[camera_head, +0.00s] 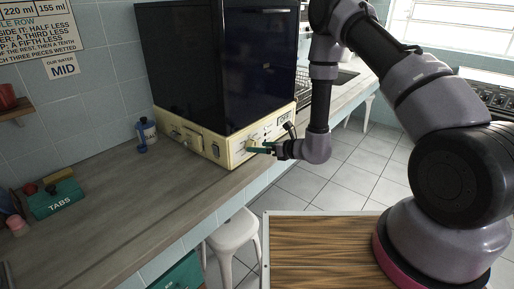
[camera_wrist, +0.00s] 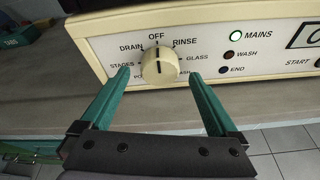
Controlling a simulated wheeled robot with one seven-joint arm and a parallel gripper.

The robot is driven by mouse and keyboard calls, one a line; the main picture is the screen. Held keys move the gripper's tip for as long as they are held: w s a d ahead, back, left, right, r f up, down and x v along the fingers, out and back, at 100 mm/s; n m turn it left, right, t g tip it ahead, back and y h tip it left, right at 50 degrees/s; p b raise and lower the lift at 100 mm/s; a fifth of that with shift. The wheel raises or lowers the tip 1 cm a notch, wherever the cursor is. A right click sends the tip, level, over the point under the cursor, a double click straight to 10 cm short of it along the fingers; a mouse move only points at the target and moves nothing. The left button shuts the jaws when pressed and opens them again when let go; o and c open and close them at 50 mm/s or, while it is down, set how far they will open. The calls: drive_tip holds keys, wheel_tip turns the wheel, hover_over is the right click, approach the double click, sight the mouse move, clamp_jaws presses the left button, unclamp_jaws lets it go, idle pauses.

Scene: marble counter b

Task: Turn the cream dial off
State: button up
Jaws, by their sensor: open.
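The cream dial (camera_wrist: 160,67) is on the cream front panel of the machine in the wrist view. OFF is printed above it, with DRAIN, RINSE, GLASS, WASH and STAGES around it. A dark line runs roughly upright on the dial's face; I cannot tell for sure which end is the pointer. My gripper (camera_wrist: 160,76) is open, its green fingers left and right of the dial, with a gap on each side and no visible contact. In the head view my gripper (camera_head: 259,148) is at the panel's right front and hides the dial.
The machine (camera_head: 190,133) has a dark upper body and stands on the counter (camera_head: 130,190). Right of the dial, the MAINS lamp (camera_wrist: 236,36) looks lit. A white stool (camera_head: 233,235) is below.

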drive_tip(key=v, duration=0.8)
drive_tip(key=shift+s+d, duration=0.2)
drive_tip(key=shift+r, duration=0.1)
drive_tip(key=s+r+n+g+y, duration=0.1)
drive_tip(key=s+r+n+g, duration=0.3)
drive_tip(key=r, duration=0.5)
drive_tip(key=s+a+r+n+g, duration=0.1)
drive_tip(key=s+r+n+g, duration=0.15)
drive_tip(key=r+n, duration=0.4)
drive_tip(key=s+r+n+g+y, duration=0.15)
drive_tip(key=s+r+n, duration=0.25)
drive_tip(key=r, duration=0.6)
drive_tip(key=s+d+r+n+t+h, duration=0.3)
drive_tip(key=s+d+r+n+h, duration=0.1)
drive_tip(key=d, duration=0.6)
drive_tip(key=s+d+r+n+t+h, duration=0.3)
drive_tip(key=s+d+r+n+h, duration=0.2)
drive_tip(key=d+r+h, duration=0.3)
wheel_tip(320, 180, up, 2)
drive_tip(key=shift+s+d+r+t, duration=0.1)
drive_tip(key=shift+s+d+t, duration=0.2)
drive_tip(key=shift+s+d, duration=0.45)
drive_tip(key=shift+w+d, duration=0.1)
drive_tip(key=shift+w, duration=0.05)
